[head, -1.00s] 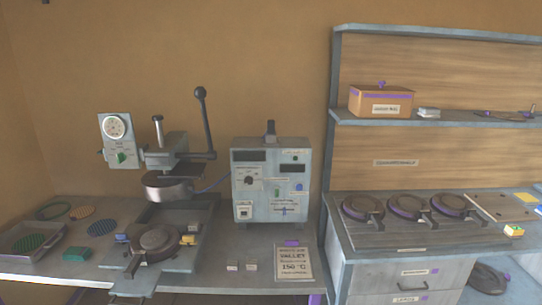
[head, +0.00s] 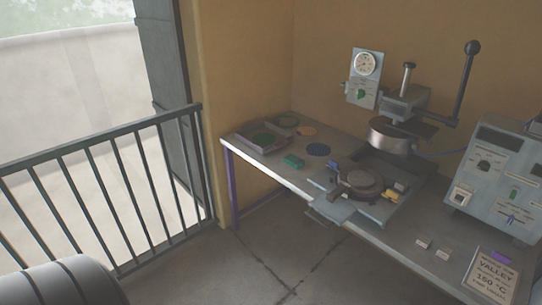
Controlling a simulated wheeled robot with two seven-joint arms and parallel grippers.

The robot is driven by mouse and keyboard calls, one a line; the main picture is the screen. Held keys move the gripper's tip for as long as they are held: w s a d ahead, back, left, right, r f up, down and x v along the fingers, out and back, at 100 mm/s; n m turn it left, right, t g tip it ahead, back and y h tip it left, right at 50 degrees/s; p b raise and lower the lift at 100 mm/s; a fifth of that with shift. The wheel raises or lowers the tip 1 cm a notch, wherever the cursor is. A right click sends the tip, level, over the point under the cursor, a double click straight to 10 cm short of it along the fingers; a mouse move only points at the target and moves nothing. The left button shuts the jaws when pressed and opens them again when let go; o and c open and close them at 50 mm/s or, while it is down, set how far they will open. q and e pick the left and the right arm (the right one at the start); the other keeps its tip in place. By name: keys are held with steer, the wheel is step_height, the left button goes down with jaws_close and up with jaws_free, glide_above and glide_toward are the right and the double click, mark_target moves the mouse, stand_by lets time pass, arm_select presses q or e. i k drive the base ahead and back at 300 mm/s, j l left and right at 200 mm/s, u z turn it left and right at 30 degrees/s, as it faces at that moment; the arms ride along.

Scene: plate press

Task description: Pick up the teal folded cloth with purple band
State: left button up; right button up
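A small teal block-like piece (head: 293,161), which looks like the folded cloth, lies on the grey workbench (head: 345,203) near its front edge. It is left of the press and in front of the blue disc. I cannot make out a purple band on it at this size. Neither of my grippers shows in the head view.
A tray with a green disc (head: 263,139) stands at the bench's left end. An orange disc (head: 306,131) and a blue disc (head: 318,149) lie behind the teal piece. The press (head: 396,133) and control box (head: 497,165) stand right. A railing (head: 150,200) bounds the left; floor (head: 265,265) is clear.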

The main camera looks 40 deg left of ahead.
mark_target(293, 161)
steer(key=u, duration=0.95)
